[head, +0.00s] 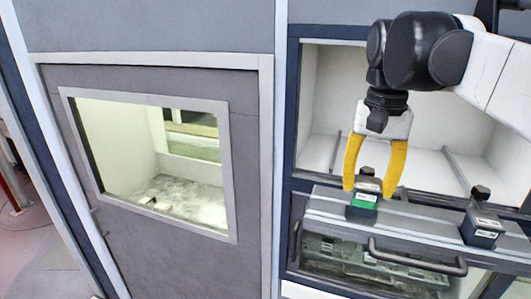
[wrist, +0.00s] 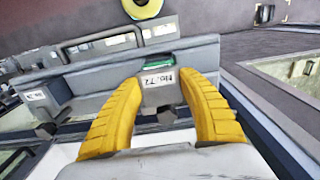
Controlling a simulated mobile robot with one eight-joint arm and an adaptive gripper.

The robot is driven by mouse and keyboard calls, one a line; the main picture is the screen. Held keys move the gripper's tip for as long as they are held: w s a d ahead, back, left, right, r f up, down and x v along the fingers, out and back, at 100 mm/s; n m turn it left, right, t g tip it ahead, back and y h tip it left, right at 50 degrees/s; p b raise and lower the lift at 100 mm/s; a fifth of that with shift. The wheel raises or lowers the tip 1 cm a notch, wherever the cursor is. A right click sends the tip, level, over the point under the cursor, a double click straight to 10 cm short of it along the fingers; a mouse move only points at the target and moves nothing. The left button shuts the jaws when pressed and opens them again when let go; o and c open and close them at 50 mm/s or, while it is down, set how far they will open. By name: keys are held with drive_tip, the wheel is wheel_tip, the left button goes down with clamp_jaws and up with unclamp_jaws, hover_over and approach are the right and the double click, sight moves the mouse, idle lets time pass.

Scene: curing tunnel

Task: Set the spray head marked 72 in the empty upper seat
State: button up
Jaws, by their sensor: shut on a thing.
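A dark spray head (head: 367,187) with a knob on top and a green label is at the left part of the grey rail (head: 420,219) above the drawer handle. In the wrist view this spray head (wrist: 160,92) has a white label that seems to read 72, upside down. My gripper (head: 370,190) has its yellow fingers on either side of it and is shut on it. In the wrist view the gripper (wrist: 160,105) also hugs it from both sides. Whether it rests fully on the rail is unclear. I cannot make out an empty upper seat.
A second dark block (head: 482,228) with a white label sits at the rail's right. A dark handle (head: 415,258) sticks out below. An open pale chamber (head: 420,130) lies behind my gripper. A grey door (head: 160,255) with a window is at left.

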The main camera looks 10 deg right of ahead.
drive_tip(key=shift+f+b, duration=0.9)
drive_tip(key=shift+f, duration=0.5)
idle(0.6)
drive_tip(key=o, duration=1.4)
